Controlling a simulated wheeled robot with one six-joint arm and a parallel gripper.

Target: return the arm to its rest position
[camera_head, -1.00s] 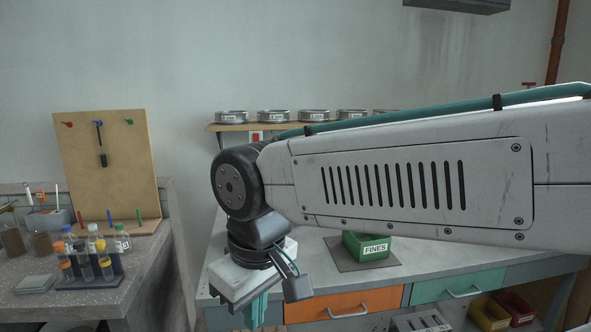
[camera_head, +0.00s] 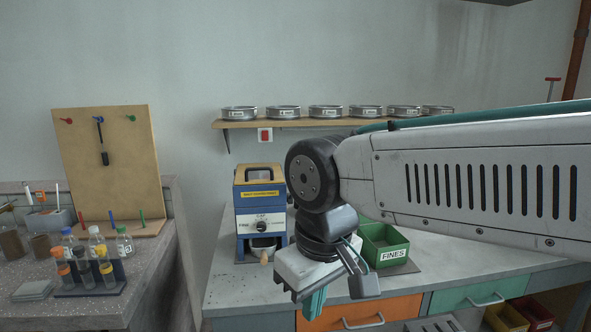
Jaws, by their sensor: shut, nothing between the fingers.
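My arm reaches in from the right edge, a long white link with dark slots and a teal cable along its top. It bends down at a black wrist joint. My gripper (camera_head: 316,303) hangs below a pale wrist block, with teal fingers together and nothing between them. It is in front of the bench's front edge, over the orange drawer. The lower ends of the fingers are near the drawer's top left part.
A blue machine (camera_head: 260,213) stands on the bench, left of my wrist. A green FINES bin (camera_head: 393,254) sits behind my arm. Several round sieves stand on the wall shelf (camera_head: 300,123). A vial rack (camera_head: 90,290) and a pegboard (camera_head: 104,172) are on the left counter.

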